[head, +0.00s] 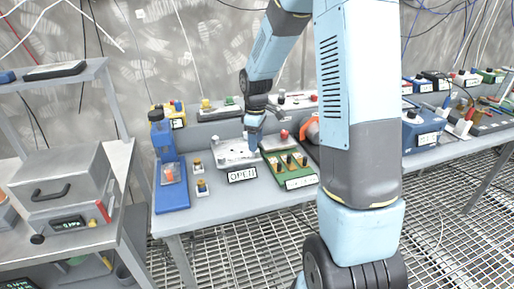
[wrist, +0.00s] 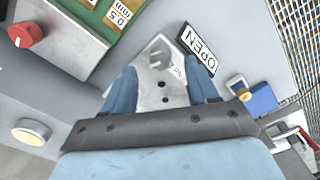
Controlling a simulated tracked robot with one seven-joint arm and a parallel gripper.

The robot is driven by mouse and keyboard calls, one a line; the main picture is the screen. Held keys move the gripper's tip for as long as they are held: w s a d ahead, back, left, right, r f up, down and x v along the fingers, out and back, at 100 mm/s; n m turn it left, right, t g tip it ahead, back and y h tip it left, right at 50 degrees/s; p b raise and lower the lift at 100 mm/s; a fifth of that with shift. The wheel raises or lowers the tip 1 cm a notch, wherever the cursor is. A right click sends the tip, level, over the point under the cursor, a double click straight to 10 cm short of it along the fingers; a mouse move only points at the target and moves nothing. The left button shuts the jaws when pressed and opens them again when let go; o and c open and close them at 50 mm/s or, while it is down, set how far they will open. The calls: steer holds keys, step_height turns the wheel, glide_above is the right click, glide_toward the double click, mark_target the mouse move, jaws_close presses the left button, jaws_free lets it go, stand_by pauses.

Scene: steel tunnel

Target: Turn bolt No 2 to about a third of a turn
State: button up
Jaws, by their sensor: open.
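A pale metal plate (head: 228,154) lies on the bench behind a sign reading OPEN (head: 242,175). In the wrist view the plate (wrist: 152,98) shows several dark holes, a "No 2" marking and a raised pale metal piece (wrist: 158,50) that looks like a bolt head; I cannot make out its turn angle. The OPEN sign (wrist: 197,48) lies just right of it. My gripper (head: 254,142) is above the plate's right part. Its two blue fingers (wrist: 160,76) are apart with nothing between them, pointing toward the raised piece. Contact with the plate cannot be told.
A red knob (wrist: 25,35) is close on the left in the wrist view. A blue stand (head: 170,180) and two small blue-based parts (head: 202,187) are to the left. The bench front is clear.

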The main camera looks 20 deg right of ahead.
steer(key=shift+f, duration=1.75)
